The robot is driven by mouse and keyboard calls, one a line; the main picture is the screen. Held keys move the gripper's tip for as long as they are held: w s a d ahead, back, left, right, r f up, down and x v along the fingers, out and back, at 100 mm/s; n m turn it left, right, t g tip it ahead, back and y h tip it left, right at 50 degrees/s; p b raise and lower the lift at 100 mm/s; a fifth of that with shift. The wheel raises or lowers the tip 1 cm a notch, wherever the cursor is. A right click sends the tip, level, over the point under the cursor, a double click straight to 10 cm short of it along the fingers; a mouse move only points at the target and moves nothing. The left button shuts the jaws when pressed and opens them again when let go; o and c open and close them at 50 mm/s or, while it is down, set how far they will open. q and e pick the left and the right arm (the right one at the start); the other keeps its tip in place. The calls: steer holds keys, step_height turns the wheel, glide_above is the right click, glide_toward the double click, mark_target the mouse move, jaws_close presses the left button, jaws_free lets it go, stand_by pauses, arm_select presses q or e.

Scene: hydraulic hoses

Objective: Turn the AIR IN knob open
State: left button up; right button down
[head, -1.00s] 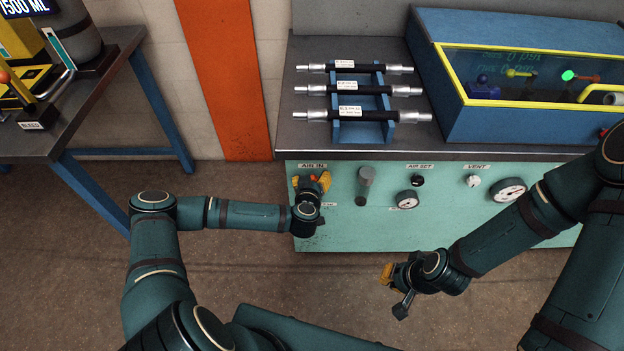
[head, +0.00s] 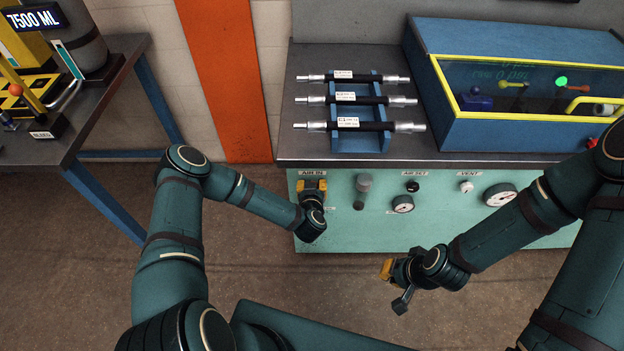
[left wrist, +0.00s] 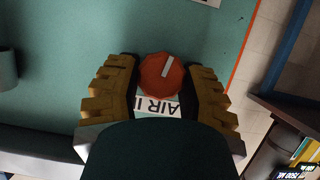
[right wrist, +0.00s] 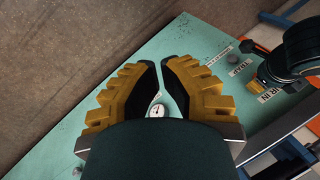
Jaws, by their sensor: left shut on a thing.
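The AIR IN knob (left wrist: 162,80) is round and orange with a white pointer line, slightly tilted in the left wrist view. My left gripper (left wrist: 162,77) has its fingers closed on either side of it. The AIR IN label (left wrist: 158,106) shows partly below the knob in that view. In the head view, my left gripper (head: 312,186) is at the green panel under the AIR IN label (head: 313,173), and it hides the knob. My right gripper (head: 386,269) is low in front of the panel, empty, its fingertips a narrow gap apart in the right wrist view (right wrist: 162,68).
Right along the green panel (head: 440,228) are a grey cylinder (head: 362,190), the AIR SET knob (head: 412,186), the VENT knob (head: 466,187) and gauges (head: 500,195). Hoses (head: 360,100) lie on a blue rack above. A side table (head: 100,100) stands at the left.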

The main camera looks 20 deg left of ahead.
arm_select(q)
steer(key=shift+w+d+r+m+y+p, duration=0.1)
steer(key=shift+r+m+y+p, duration=0.3)
steer(key=shift+p, duration=0.3)
steer(key=shift+f+m+y+p, duration=0.2)
steer(key=shift+m+y+p, duration=0.1)
steer(key=shift+m+p, duration=0.15)
steer(key=shift+f+m+y, duration=0.1)
steer(key=shift+m+y, duration=0.3)
steer(key=shift+m, duration=0.25)
steer(key=shift+d+f+m+g+y, duration=0.15)
steer(key=shift+m+g+y, duration=0.15)
steer(key=shift+m+y, duration=0.45)
steer(key=m+y+b, duration=0.1)
steer(key=m, duration=0.2)
steer(key=shift+f+b, duration=0.1)
steer(key=shift+b, duration=0.3)
steer(key=shift+f+m+y+b, duration=0.15)
steer(key=shift+m+y+b, duration=0.8)
steer(key=shift+m+b, duration=0.2)
steer(key=shift+m+y+b, duration=0.3)
steer(key=shift+m+b, duration=0.4)
steer(key=shift+m, duration=0.1)
arm_select(e)
steer(key=shift+s+f, duration=0.15)
steer(key=shift+f, duration=0.45)
steer(key=shift+s+f, duration=0.15)
steer(key=shift+f, duration=0.45)
arm_select(q)
steer(key=shift+t, duration=0.4)
